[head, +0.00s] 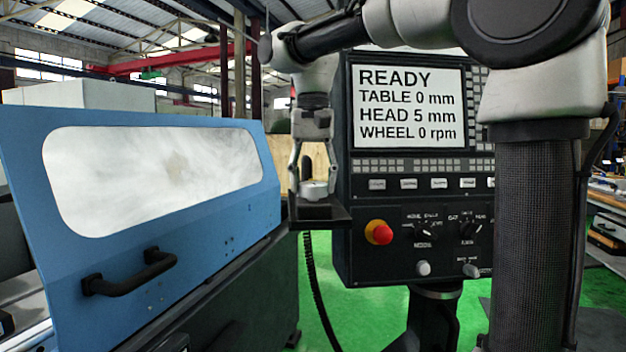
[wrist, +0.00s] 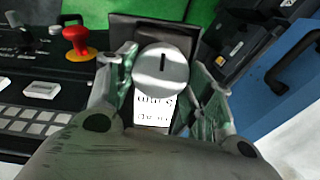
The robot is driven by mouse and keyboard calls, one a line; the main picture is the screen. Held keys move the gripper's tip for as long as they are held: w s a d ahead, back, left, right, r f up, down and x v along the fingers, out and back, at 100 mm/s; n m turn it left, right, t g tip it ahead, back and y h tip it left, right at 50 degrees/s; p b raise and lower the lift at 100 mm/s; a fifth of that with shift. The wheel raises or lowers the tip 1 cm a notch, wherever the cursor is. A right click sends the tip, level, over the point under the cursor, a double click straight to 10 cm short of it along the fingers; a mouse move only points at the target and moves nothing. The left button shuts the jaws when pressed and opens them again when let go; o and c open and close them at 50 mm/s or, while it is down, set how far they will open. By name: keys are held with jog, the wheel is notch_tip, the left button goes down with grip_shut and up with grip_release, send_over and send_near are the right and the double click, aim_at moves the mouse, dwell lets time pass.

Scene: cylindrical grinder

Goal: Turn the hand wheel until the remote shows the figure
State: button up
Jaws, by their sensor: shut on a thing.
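The hand wheel (wrist: 162,72) is a round silver disc with a short dark mark near its top, seen from above in the wrist view. It also shows in the head view (head: 314,191), on a small dark shelf (head: 322,214) beside the control panel. My gripper (head: 313,182) points down with its fingers on both sides of the wheel, closed on it. The remote's white label or display (wrist: 154,108) shows just below the wheel in the wrist view; its dark text is too small to read, and its lower part is hidden by my gripper.
The control panel (head: 412,226) stands right of the shelf; its screen (head: 409,106) reads READY, TABLE 0 mm, HEAD 5 mm, WHEEL 0 rpm. A red stop button (head: 379,232) sits close to the shelf. The blue machine door (head: 225,215) with a black handle (head: 128,273) is at left.

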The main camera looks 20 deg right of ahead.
aim_at(313, 183)
dwell(0.4)
jog(key=o, duration=1)
jog(key=shift+o, duration=0.2)
jog(key=shift+r, duration=0.1)
notch_tip(313, 183, up, 12)
dwell(1.4)
